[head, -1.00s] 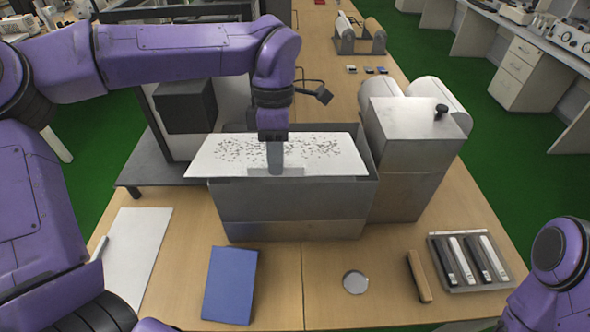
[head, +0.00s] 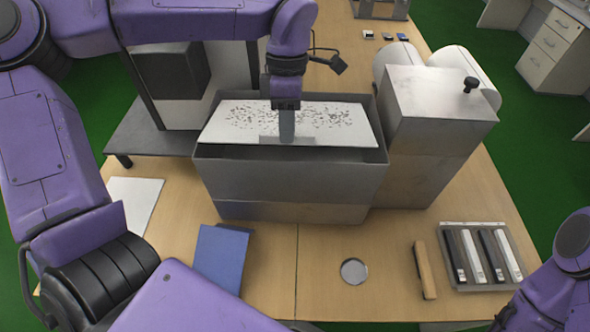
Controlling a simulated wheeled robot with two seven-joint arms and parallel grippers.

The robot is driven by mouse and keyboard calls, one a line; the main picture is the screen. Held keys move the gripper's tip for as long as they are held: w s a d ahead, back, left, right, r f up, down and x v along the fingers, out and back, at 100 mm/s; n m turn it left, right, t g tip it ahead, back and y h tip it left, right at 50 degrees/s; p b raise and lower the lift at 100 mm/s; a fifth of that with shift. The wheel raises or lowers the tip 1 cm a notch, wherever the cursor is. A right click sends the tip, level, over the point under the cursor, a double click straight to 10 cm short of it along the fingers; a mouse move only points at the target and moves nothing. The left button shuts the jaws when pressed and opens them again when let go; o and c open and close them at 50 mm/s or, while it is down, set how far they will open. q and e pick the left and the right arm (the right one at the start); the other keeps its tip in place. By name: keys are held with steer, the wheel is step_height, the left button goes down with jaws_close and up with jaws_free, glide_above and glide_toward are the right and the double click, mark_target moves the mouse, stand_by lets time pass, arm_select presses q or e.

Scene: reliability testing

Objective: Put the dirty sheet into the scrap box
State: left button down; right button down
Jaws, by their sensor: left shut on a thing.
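The dirty sheet (head: 345,120) is white with dark specks. It lies tilted within the mouth of the grey metal scrap box (head: 290,185), its far part below the back rim. My left gripper (head: 287,137) points down and is shut on the sheet near the middle of its front edge. My right arm shows only in part at the lower right edge, and its gripper is out of view.
A clean white sheet (head: 136,196) and a blue book (head: 222,258) lie on the table at left. A round metal disc (head: 354,271), a wooden bar (head: 424,270) and a tray (head: 485,285) lie in front. A metal machine (head: 436,125) stands right of the box.

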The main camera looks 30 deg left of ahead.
arm_select(q)
steer(key=shift+w+a+f, duration=0.1)
steer(key=shift+f, duration=0.55)
step_height(320, 180, down, 10)
steer(key=p, duration=0.1)
steer(key=shift+w+d+r, duration=0.15)
steer(key=shift+w+d, duration=0.1)
steer(key=shift+s, duration=0.1)
steer(key=shift+f, duration=0.6)
steer(key=c, duration=1.4)
jaws_free()
